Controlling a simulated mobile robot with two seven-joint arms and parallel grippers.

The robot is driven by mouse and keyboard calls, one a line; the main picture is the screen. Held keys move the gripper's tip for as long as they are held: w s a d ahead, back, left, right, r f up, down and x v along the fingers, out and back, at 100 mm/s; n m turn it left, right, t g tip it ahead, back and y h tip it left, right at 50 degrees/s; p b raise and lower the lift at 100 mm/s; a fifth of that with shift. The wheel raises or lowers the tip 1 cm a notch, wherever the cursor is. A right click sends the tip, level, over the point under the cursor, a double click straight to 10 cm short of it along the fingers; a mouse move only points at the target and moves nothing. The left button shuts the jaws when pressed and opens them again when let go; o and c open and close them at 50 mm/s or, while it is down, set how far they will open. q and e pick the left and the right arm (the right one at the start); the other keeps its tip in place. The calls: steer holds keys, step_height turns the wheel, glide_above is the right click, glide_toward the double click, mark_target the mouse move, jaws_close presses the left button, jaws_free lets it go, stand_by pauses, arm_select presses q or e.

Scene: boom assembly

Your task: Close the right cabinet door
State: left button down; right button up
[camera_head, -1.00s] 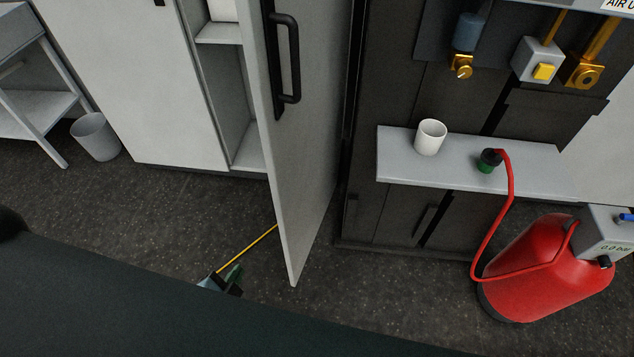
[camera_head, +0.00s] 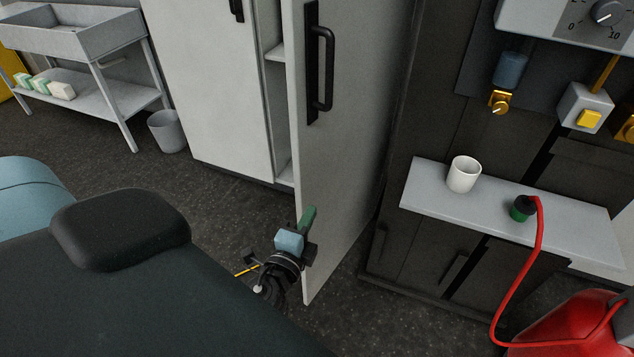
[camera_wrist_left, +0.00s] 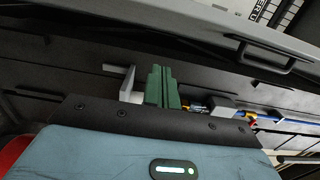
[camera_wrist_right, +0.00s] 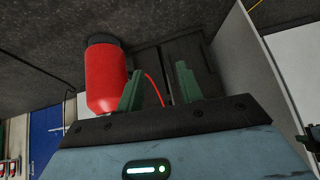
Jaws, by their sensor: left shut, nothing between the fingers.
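The right cabinet door (camera_head: 345,130) is a tall grey panel standing open, with a black bar handle (camera_head: 322,70) on the face in view. My left gripper (camera_head: 308,218) is shut and empty at the lower part of the door's free edge. The picture does not settle whether it touches the door. In the left wrist view its green fingers (camera_wrist_left: 162,88) are together. My right gripper (camera_wrist_right: 158,84) shows only in its own wrist view, with its fingers apart and nothing between them. A pale panel (camera_wrist_right: 245,65) stands to its right there.
The left cabinet door (camera_head: 205,85) is shut. A dark workstation to the right has a grey shelf (camera_head: 430,200) with a white cup (camera_head: 463,174) and a red hose (camera_head: 538,250) leading to a red tank (camera_head: 570,330). A bin (camera_head: 167,132) stands at left.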

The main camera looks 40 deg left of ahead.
mark_target(310, 179)
arm_select(q)
steer(key=w+a, duration=0.2)
steer(key=w, duration=0.1)
steer(key=w+a+p, duration=0.1)
steer(key=w+a, duration=0.1)
steer(key=w, duration=0.1)
steer(key=w+a+p, duration=0.1)
steer(key=w+a, duration=0.1)
steer(key=w, duration=0.1)
steer(key=shift+w+a, duration=0.25)
steer(key=shift+a, duration=0.15)
arm_select(e)
steer(key=r, duration=0.1)
steer(key=w+r, duration=0.1)
steer(key=shift+w+d+r, duration=0.15)
steer(key=shift+w+r, duration=0.05)
steer(key=shift+r, duration=0.2)
